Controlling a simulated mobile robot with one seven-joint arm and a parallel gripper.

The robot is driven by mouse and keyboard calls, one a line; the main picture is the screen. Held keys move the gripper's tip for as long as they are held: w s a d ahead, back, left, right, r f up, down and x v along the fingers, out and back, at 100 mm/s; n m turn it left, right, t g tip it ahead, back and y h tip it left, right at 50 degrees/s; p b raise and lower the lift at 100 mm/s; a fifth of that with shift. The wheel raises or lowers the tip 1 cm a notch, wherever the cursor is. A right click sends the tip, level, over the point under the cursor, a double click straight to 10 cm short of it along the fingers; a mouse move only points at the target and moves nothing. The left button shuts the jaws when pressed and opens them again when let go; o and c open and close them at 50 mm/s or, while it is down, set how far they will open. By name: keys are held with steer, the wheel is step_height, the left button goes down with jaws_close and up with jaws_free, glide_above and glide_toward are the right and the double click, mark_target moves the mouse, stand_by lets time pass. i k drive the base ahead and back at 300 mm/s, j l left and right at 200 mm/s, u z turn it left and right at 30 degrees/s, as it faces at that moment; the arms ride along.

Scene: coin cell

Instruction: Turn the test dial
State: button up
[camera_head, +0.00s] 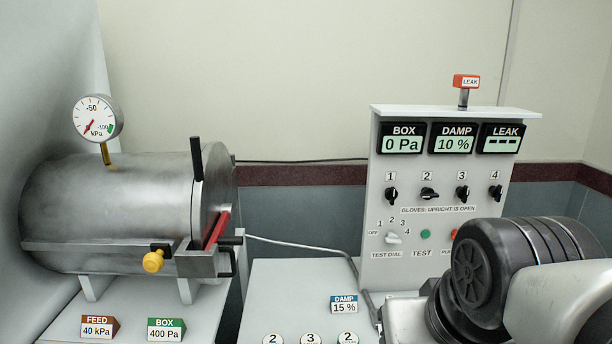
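The test dial (393,238) is a small white knob low on the left of the upright grey panel (375,180). Nothing touches the dial. My black and grey arm parts fill the lower right and partly cover an orange-red button (455,234). My gripper's fingers do not show.
Black glove knobs 1 (392,194), 2 (428,193), 3 (462,192) and 4 (495,192) sit above the dial; knob 2 looks sideways. The displays (456,138) read 0 Pa, 10 % and dashes. A metal cylinder (110,210) with a gauge (98,118) stands left.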

mark_target(392, 238)
steer(key=u, duration=2.9)
steer(key=z, duration=2.1)
steer(key=i+z, duration=0.2)
steer(key=z, duration=0.2)
steer(key=i+j+z, duration=0.15)
steer(key=z, duration=0.25)
steer(key=i+j, duration=0.05)
